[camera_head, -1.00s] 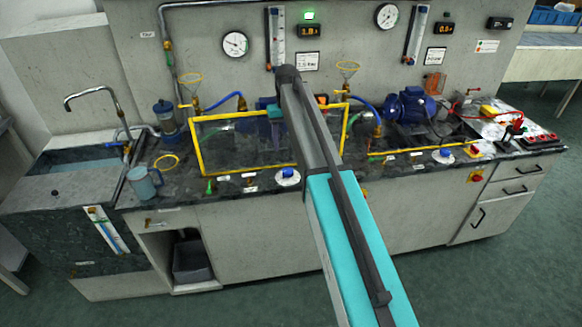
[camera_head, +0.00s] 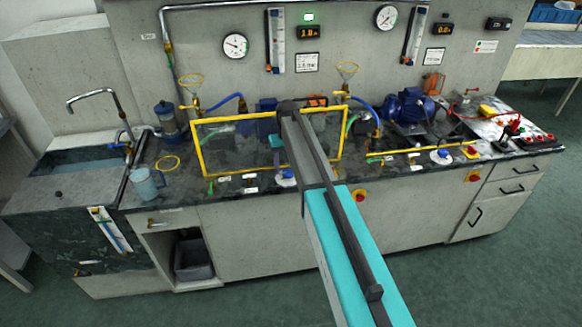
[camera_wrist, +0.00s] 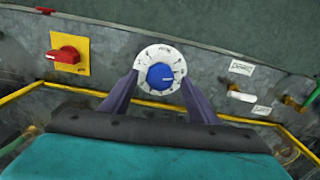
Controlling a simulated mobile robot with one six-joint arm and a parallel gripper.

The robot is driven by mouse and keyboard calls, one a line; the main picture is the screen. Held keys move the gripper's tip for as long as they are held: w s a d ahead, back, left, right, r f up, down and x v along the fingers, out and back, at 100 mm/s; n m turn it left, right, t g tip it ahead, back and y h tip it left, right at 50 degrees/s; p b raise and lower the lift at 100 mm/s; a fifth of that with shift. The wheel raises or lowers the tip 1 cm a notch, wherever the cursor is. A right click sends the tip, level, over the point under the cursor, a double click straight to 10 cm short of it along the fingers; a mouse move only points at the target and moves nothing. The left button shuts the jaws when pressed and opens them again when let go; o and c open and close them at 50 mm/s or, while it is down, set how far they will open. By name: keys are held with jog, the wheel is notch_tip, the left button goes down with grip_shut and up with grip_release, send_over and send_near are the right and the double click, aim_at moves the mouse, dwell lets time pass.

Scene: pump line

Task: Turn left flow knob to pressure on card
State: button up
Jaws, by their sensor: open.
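The left flow knob (camera_head: 286,178) is blue on a round white dial at the counter's front edge, partly behind my arm in the head view. In the wrist view the blue knob (camera_wrist: 160,76) sits in the middle of the picture on its white scale plate (camera_wrist: 148,58). My gripper (camera_wrist: 160,80) is open, with one finger on each side of the knob; I cannot tell whether they touch it. The card (camera_head: 307,62) on the back wall seems to read 1.5 bar.
A yellow-edged clear guard (camera_head: 198,150) stands behind the knob. A red switch on a yellow plate (camera_wrist: 68,53) is left of the knob in the wrist view. A second blue knob (camera_head: 441,156) is farther right. A jug (camera_head: 147,183) stands left.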

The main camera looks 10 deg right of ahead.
jog(key=shift+f, duration=0.55)
jog(key=c, duration=1)
jog(key=shift+d, duration=0.5)
jog(key=shift+c, duration=0.2)
jog(key=shift+a, duration=0.25)
jog(key=shift+a+m, duration=0.1)
jog(key=shift+m, duration=0.2)
jog(key=shift+m+b, duration=0.95)
jog(key=shift+m, duration=1.75)
jog(key=shift+a, duration=0.1)
